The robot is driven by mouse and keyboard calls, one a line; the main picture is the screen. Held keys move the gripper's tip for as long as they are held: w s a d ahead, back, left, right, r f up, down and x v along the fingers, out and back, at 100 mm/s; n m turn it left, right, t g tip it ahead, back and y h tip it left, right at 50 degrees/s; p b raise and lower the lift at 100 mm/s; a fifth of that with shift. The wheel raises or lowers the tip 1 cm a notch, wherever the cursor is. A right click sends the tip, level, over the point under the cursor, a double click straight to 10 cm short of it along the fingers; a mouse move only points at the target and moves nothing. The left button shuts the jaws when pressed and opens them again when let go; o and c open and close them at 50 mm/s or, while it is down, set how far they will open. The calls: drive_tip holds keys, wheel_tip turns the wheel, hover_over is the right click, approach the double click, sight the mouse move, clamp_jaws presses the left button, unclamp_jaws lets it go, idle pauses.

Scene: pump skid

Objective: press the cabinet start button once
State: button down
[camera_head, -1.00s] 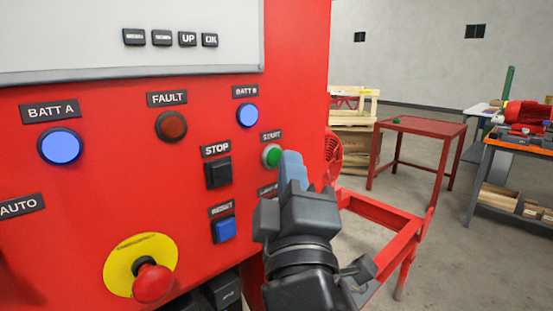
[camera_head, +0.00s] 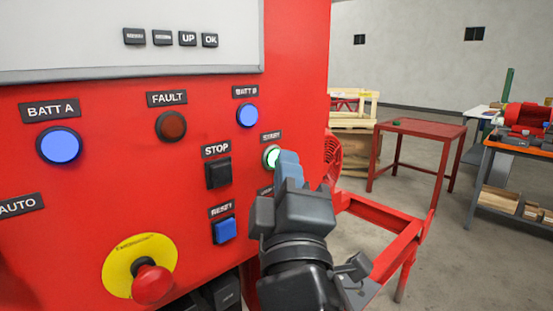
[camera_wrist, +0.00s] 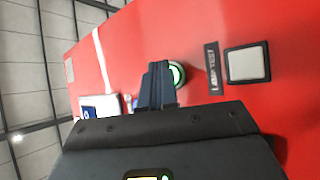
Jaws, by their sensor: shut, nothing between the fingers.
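The round start button (camera_head: 271,157) sits under its START label on the right side of the red cabinet (camera_head: 110,215). It is lit pale green-white with a green rim. My gripper (camera_head: 286,158) is shut and empty, with its blue-grey fingertips at the button's right edge in the head view. In the wrist view the start button (camera_wrist: 177,74) shows partly behind my shut fingers (camera_wrist: 156,80). The fingertips look at or very near the button; I cannot tell whether they touch it.
The black STOP button (camera_head: 218,172), blue RESET button (camera_head: 224,230) and red emergency stop (camera_head: 152,284) on its yellow disc are close by. A lamp test button (camera_wrist: 247,64) shows in the wrist view. A red frame (camera_head: 385,225) stands to the right of my gripper.

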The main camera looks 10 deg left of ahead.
idle(0.4)
drive_tip(key=shift+s+d+p, duration=0.3)
drive_tip(key=shift+s+d, duration=0.2)
drive_tip(key=shift+d, duration=0.1)
drive_tip(key=s+d, duration=0.1)
drive_tip(key=d, duration=0.1)
drive_tip(key=s+d+p, duration=0.1)
drive_tip(key=s+d, duration=0.1)
drive_tip(key=shift+p, duration=0.3)
idle(0.6)
